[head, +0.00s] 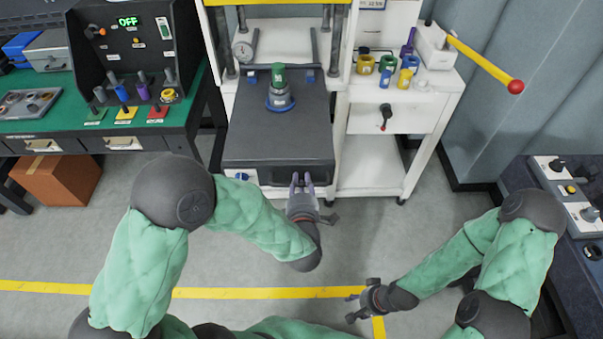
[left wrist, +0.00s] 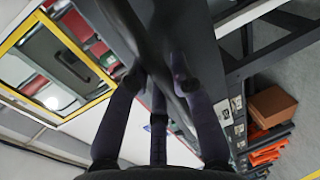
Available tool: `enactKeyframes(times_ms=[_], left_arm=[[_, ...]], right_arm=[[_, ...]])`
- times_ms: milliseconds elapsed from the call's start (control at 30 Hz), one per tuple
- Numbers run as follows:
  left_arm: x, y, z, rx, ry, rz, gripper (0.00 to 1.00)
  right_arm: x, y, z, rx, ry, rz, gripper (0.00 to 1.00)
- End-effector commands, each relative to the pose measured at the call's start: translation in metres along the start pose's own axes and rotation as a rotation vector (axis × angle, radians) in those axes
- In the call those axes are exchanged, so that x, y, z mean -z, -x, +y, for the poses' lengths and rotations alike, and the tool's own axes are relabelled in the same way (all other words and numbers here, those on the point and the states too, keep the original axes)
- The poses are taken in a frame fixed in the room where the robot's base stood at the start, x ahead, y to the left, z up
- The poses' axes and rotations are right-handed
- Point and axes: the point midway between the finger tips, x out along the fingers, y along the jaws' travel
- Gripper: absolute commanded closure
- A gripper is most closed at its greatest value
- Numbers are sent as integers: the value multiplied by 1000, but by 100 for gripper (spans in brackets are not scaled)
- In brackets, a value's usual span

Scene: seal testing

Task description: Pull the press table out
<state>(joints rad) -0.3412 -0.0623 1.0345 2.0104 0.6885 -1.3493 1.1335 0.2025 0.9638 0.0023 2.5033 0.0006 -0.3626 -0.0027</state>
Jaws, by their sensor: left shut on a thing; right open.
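The press table (head: 265,143) is a dark grey slab in the white press, with its front edge toward me in the head view. A dark handle (head: 268,178) runs along its front. My left gripper (head: 301,182) is shut on this handle, right of its middle; in the left wrist view its fingers (left wrist: 155,85) close around a dark part, and the exact contact is hard to see. A blue ring-shaped base (head: 280,102) with a green cylinder (head: 278,75) stands on the table. My right gripper (head: 358,299) is open and empty over the floor, well away from the press.
A green-topped bench (head: 75,118) with a control box stands left, a cardboard box (head: 57,180) beneath it. A white side shelf (head: 430,95) with small coloured parts and a yellow lever (head: 480,60) is right. The floor (head: 245,265) before the press is clear except for my arms.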

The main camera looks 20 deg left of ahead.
Motion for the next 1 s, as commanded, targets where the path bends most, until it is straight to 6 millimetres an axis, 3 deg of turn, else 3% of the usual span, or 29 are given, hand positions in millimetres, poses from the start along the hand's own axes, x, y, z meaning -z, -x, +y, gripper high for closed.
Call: enactKeyframes(times_ms=[567, 600, 667, 1000], left_arm=[[0, 9, -6, 10, -4, -1, 100], [0, 10, -6, 10, -5, -2, 66], [0, 10, -6, 10, -5, -1, 52], [0, 8, -3, 3, -1, -1, 52]], right_arm=[[0, 0, 0, 0, 0, 0, 52], [0, 0, 0, 0, 0, 0, 52], [0, 0, 0, 0, 0, 0, 52], [0, 0, 0, 0, 0, 0, 52]])
